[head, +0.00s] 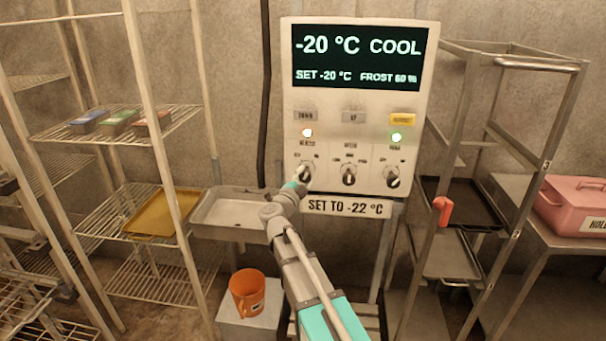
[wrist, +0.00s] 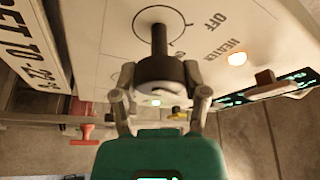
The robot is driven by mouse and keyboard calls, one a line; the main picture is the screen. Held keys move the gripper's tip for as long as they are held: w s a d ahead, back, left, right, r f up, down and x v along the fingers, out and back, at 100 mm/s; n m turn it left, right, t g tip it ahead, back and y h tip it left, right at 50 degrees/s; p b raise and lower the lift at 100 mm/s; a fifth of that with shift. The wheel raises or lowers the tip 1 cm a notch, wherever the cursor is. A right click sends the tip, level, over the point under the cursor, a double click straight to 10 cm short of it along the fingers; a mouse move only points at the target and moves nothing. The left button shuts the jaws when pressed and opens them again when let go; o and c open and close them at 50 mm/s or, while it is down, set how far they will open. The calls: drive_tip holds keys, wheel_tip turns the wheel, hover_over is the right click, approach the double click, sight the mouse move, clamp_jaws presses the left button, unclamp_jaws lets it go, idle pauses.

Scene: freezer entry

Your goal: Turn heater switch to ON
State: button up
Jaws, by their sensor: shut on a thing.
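The heater switch is the left dark rotary knob (head: 305,174) in the bottom row of the white control panel (head: 350,208). In the wrist view the knob (wrist: 158,70) sits between the two fingers of my gripper (wrist: 158,92), which are shut on it. Printed words HEATER and OFF show beside it there. My gripper (head: 297,186) partly covers the knob's lower left in the head view. I cannot tell which mark the knob points to.
Two more knobs (head: 348,175) (head: 393,177) sit to the right, close by. The display (head: 358,57) reads -20 °C COOL. A sign (head: 345,207) below reads SET TO -22 °C. Wire shelves (head: 130,125) stand left, a metal rack (head: 472,110) right, and an orange jug (head: 247,292) low down.

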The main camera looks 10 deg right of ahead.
drive_tip(key=shift+w+a+r+m+g+p, duration=0.1)
drive_tip(key=shift+m+g+p, duration=0.45)
drive_tip(key=shift+m, duration=0.85)
drive_tip(key=o, duration=1.2)
drive_tip(key=shift+c, duration=0.2)
drive_tip(key=shift+s, duration=0.2)
